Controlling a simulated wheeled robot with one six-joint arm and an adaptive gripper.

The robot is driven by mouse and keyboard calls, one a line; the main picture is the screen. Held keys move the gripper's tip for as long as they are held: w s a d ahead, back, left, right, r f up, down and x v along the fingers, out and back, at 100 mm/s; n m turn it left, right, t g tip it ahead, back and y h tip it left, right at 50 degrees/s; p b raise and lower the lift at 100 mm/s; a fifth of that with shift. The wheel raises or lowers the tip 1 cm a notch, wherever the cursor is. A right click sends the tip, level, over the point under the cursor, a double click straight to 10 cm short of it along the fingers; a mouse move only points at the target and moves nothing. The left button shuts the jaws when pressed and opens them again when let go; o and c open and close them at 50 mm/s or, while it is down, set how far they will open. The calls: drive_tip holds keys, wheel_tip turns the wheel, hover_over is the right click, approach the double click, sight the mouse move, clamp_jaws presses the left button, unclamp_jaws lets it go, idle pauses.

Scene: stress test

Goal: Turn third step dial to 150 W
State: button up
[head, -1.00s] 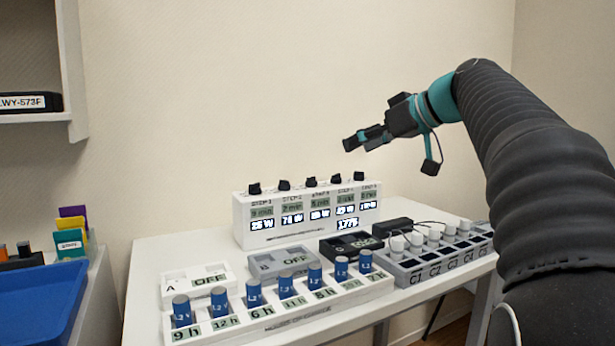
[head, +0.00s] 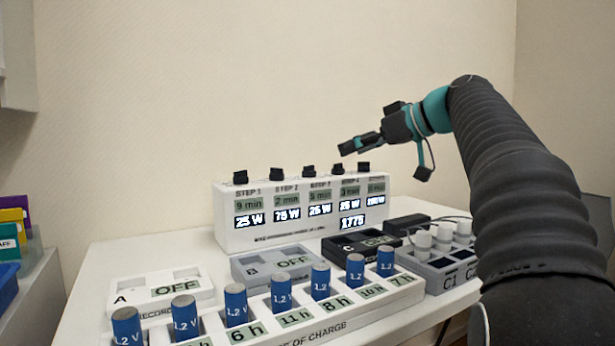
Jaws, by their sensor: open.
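A white step box (head: 290,240) stands at the back of the table with several black dials along its top edge. The third step dial (head: 309,170) is the middle one; the display below it (head: 320,209) appears to read 25 W, in small, slightly blurred digits. My gripper (head: 350,147) is open and empty in the air, above and to the right of the third dial, over the fourth and fifth dials. It appears apart from all the dials.
Boxes A (head: 160,296), B (head: 276,267) and C (head: 345,245) stand in front of the step box. A rack of blue batteries (head: 281,291) runs along the front. A grey tray with white-topped cylinders (head: 446,268) is at the right. The air above the dials is free.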

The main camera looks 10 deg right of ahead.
sight(310, 166)
drive_tip(key=x, duration=1.3)
drive_tip(key=shift+w+a, duration=0.15)
drive_tip(key=shift+a, duration=0.1)
clamp_jaws()
